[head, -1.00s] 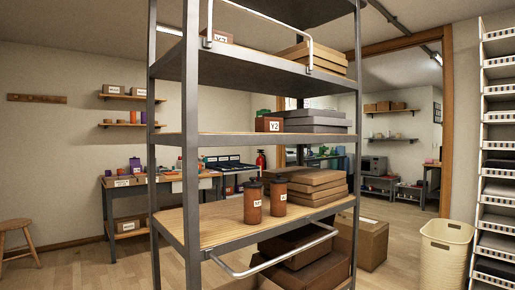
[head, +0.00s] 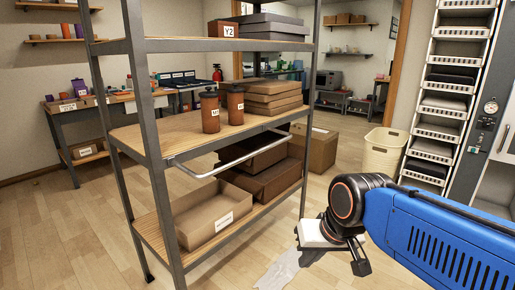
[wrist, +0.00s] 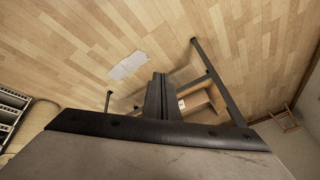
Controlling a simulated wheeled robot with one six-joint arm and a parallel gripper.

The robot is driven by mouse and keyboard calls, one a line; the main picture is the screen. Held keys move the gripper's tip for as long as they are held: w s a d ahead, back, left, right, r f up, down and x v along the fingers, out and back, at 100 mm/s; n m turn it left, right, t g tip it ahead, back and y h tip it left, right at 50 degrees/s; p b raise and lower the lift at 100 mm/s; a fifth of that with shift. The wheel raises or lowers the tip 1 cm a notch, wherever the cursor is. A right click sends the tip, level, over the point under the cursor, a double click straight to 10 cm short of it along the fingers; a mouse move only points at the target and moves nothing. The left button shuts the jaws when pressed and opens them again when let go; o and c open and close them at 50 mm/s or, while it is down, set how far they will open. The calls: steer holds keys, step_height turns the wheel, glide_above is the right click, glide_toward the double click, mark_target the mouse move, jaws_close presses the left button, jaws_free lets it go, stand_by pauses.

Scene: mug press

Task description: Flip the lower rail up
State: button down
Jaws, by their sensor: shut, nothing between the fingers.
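The lower rail (head: 240,158) is a pale metal bar on the front of the shelf rack (head: 155,150). It is folded down, sticking out in front of and slightly below the edge of the middle shelf (head: 165,133). My gripper (wrist: 159,76) is shut and empty, its fingers together in the wrist view. In the head view my arm reaches in from the right, with the wrist low over the floor, right of the rack and apart from the rail. I cannot make out the rail in the wrist view.
Two brown canisters (head: 210,110) and stacked boxes (head: 270,98) stand on the middle shelf behind the rail. An open box (head: 205,215) is on the bottom shelf. A cream bin (head: 382,155) stands at right. The floor left of the rack is clear.

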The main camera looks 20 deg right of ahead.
steer(key=w+d+r+m+t+y, duration=0.1)
steer(key=w+r+m, duration=0.3)
steer(key=w+m, duration=0.4)
steer(key=w+d+r+m+t+y, duration=0.2)
steer(key=w+d+r+m+t, duration=0.1)
steer(key=w+m, duration=0.6)
steer(key=w+d+r+m+t+y, duration=0.1)
steer(key=w+r+m, duration=0.3)
steer(key=w+m, duration=0.5)
steer(key=shift+w+d+r+m+t+y, duration=0.15)
steer(key=shift+d+r+m+t+y, duration=0.25)
steer(key=shift+m+t+y, duration=0.2)
steer(key=x, duration=1)
steer(key=shift+w+a+r, duration=0.1)
steer(key=shift+r, duration=0.85)
steer(key=shift+w+a+r, duration=0.1)
steer(key=shift+r, duration=0.9)
steer(key=shift+r, duration=0.15)
